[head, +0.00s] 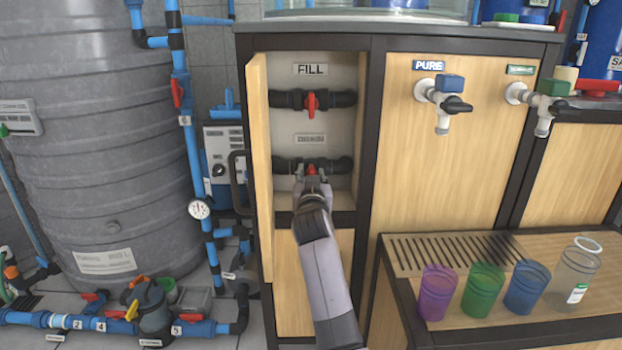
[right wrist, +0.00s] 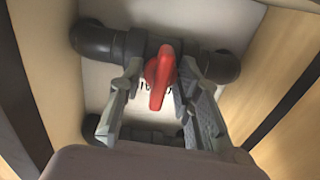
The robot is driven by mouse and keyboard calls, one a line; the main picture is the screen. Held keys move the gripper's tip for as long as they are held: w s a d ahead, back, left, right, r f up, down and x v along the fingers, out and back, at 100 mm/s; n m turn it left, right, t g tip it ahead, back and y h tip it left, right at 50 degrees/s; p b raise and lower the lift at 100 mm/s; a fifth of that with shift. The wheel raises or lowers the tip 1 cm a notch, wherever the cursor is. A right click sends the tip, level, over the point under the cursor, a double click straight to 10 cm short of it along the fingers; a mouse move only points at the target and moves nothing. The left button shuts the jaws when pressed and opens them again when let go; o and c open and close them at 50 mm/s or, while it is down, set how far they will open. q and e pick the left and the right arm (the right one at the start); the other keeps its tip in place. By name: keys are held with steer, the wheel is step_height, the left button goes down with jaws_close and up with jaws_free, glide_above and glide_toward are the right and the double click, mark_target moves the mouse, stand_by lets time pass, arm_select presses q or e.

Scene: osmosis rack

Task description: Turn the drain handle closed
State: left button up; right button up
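The red drain handle (head: 311,169) sits on the lower dark pipe (head: 340,165) inside the open cabinet, under a small label plate (head: 310,139). My right gripper (head: 312,181) reaches into the cabinet at the handle and partly covers it. In the right wrist view the handle (right wrist: 160,78) lies between the two fingertips of this gripper (right wrist: 160,72), across the pipe (right wrist: 120,44). The fingers are apart, with a narrow gap on each side of the handle. My left gripper is in neither view.
A red fill handle (head: 311,103) sits on the upper pipe under the FILL label (head: 310,69). The cabinet's wooden door (head: 260,150) stands open at the left. White taps (head: 440,100) and coloured cups (head: 484,290) are to the right. A grey tank (head: 95,140) stands at the left.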

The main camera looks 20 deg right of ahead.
mark_target(311, 166)
step_height(311, 166, up, 10)
steer(key=shift+f, duration=0.2)
